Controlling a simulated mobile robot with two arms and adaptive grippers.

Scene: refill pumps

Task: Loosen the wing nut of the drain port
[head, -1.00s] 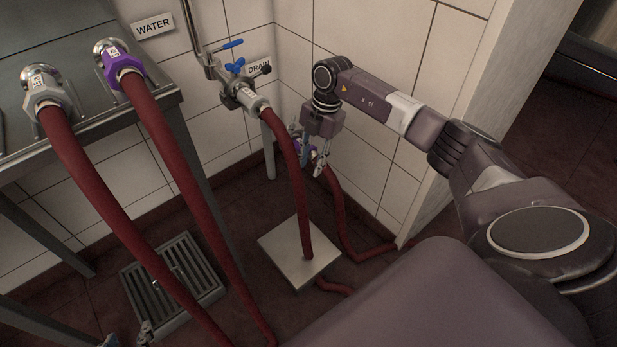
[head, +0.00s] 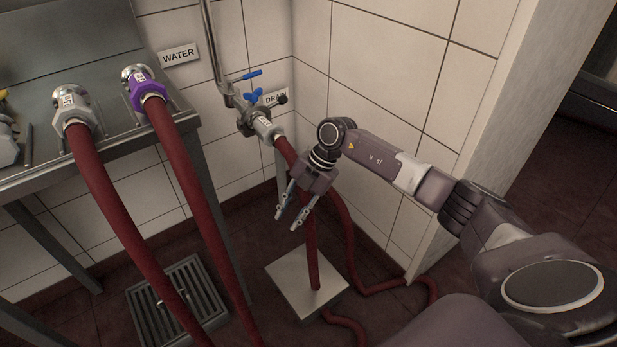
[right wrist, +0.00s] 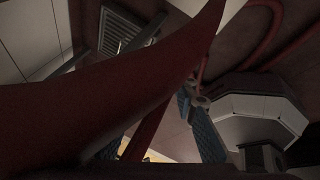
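My right gripper (head: 287,221) is open below the coupling, beside the hose, fingers pointing down-left, apart from the wing parts. In the right wrist view a red hose crosses close in front of the fingers (right wrist: 160,145). My left gripper is out of view.
Two more red hoses hang from a grey coupling (head: 72,112) and a purple coupling (head: 146,91) on the steel counter (head: 140,145). A floor grate (head: 178,305) and pale floor plate (head: 290,275) lie below. The tiled wall (head: 375,70) closes off the right.

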